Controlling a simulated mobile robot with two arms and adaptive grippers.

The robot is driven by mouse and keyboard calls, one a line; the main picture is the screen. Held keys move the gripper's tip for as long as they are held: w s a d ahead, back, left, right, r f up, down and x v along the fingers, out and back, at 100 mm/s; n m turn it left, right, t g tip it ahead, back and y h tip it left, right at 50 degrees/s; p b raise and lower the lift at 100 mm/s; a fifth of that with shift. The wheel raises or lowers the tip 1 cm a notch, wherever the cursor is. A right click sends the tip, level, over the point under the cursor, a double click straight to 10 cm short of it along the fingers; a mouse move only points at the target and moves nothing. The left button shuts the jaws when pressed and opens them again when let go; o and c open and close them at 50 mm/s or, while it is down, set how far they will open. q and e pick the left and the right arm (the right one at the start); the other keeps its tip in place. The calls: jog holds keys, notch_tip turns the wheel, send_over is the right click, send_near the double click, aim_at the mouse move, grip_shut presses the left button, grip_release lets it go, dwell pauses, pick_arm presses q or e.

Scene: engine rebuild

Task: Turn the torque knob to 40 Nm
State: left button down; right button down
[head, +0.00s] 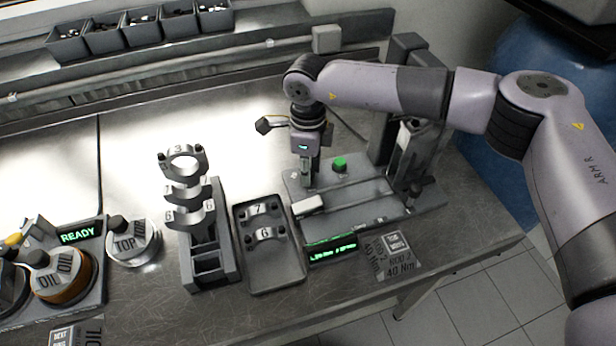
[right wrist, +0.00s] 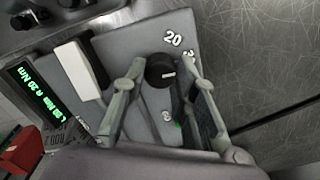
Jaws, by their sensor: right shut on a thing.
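The torque knob (right wrist: 160,72) is a black round dial with a white pointer mark, on a grey panel (right wrist: 118,48) in the right wrist view. Its pointer faces right in that view. A white "20" is printed beside it; other numbers are partly hidden. My right gripper (right wrist: 163,65) is shut on the knob, one finger on each side. In the head view this gripper (head: 307,175) points down at the grey station (head: 350,205) and hides the knob. The green display (right wrist: 40,92) appears to read 20 Nm; it also shows in the head view (head: 333,248). My left gripper is not seen.
A green button (head: 339,163) and a white block (head: 308,204) sit close to the gripper. A tray with caps (head: 275,277) and a cap rack (head: 207,262) stand to the left. A card reading 40 Nm (head: 400,256) lies in front. Bare bench lies behind.

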jog(key=m+b, duration=0.5)
jog(key=shift+f, duration=0.15)
jog(key=m+b, duration=0.2)
jog(key=m, duration=0.1)
jog(key=shift+r+m+b, duration=0.2)
jog(key=shift+m+b, duration=0.4)
jog(key=shift+m, duration=0.1)
jog(key=shift+w, duration=0.1)
jog(key=c, duration=1.3)
grip_release()
